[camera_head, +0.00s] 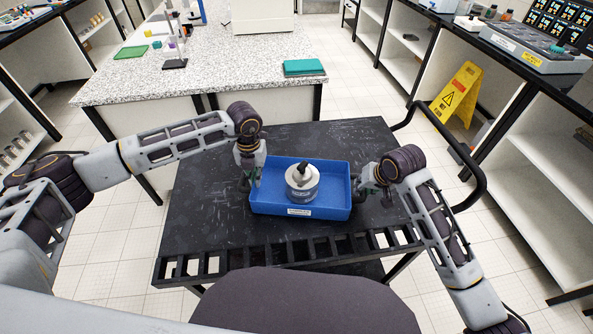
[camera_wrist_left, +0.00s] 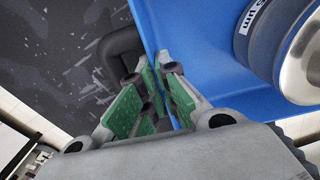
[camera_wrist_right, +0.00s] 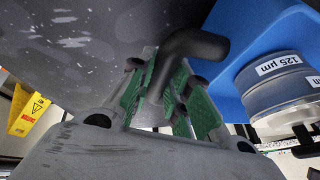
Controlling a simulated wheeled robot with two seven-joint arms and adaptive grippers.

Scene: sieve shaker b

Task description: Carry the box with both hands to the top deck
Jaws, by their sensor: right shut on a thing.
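The box is a blue open tray (camera_head: 335,202) with dark side handles, over the black top deck (camera_head: 215,219) of a cart; I cannot tell whether it touches the deck. A round metal sieve stack (camera_head: 301,190) stands in it, labelled 125 µm in the right wrist view (camera_wrist_right: 275,85). My left gripper (camera_head: 250,182) is at the box's left handle (camera_wrist_left: 122,55); its finger gap is unclear. My right gripper (camera_head: 370,184) is shut on the right handle (camera_wrist_right: 190,45), which runs between its green pads.
A speckled lab bench (camera_head: 200,75) stands behind the cart, with a teal book-like item (camera_head: 304,67) on its near corner. A curved cart rail (camera_head: 470,165) borders the right side. A yellow warning sign (camera_head: 457,94) stands at right. The deck's left part is clear.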

